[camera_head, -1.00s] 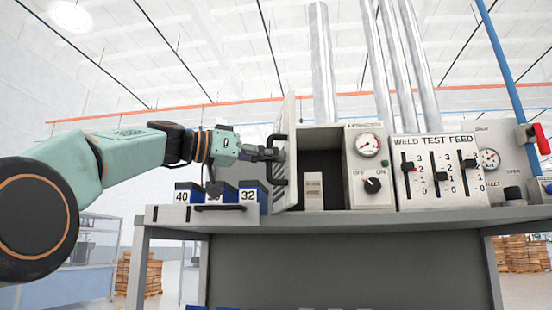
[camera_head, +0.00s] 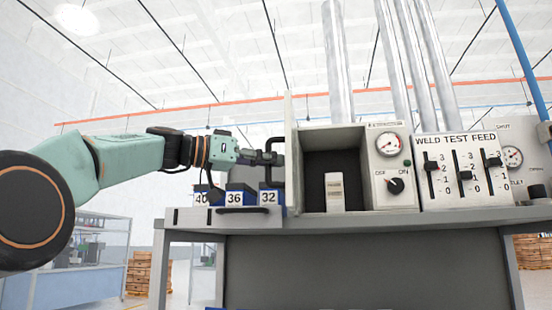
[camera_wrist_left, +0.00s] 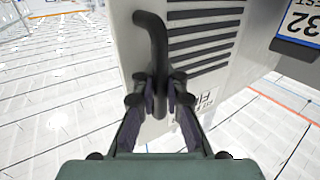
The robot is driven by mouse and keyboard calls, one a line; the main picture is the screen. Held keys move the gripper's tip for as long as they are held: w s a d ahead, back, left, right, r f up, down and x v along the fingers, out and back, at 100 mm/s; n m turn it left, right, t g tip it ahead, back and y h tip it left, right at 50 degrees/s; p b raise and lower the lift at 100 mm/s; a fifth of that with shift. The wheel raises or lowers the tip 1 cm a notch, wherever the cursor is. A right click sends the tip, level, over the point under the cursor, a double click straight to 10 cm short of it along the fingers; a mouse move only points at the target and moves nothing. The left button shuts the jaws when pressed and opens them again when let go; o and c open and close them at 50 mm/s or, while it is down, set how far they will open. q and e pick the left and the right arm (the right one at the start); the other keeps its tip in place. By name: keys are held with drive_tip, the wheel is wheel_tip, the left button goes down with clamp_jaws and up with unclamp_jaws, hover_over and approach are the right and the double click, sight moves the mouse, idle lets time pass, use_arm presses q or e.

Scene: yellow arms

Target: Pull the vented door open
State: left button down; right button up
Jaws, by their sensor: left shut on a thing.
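The vented door (camera_head: 289,130) stands open at the left side of the box and shows nearly edge-on in the head view. In the left wrist view its pale face (camera_wrist_left: 200,50) carries dark slots and a black bar handle (camera_wrist_left: 153,45). My left gripper (camera_head: 272,158) reaches in from the left and is shut on that handle; its dark fingers (camera_wrist_left: 165,100) sit on both sides of the bar in the wrist view. The box's inside (camera_head: 318,170) is exposed, with a small pale block (camera_head: 334,192) in it. My right gripper is not in view.
Blue bins numbered 36 (camera_head: 234,198) and 32 (camera_head: 268,198) stand on the grey bench (camera_head: 350,222) below my left forearm. A dial panel (camera_head: 393,175) and a slider panel (camera_head: 460,172) are right of the box.

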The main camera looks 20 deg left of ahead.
use_arm(q)
drive_tip(key=shift+a+f, duration=0.1)
drive_tip(key=shift+a, duration=1.15)
drive_tip(key=shift+d, duration=0.2)
drive_tip(key=c, duration=1.7)
unclamp_jaws()
drive_tip(key=shift+a, duration=0.15)
drive_tip(key=shift+c, duration=0.2)
drive_tip(key=o, duration=0.4)
drive_tip(key=shift+s+a+r, duration=0.1)
drive_tip(key=shift+s+r, duration=0.1)
drive_tip(key=shift+s, duration=0.15)
drive_tip(key=shift+c, duration=0.2)
drive_tip(key=v, duration=1.1)
drive_tip(key=shift+a, duration=0.25)
drive_tip(key=shift+s, duration=0.35)
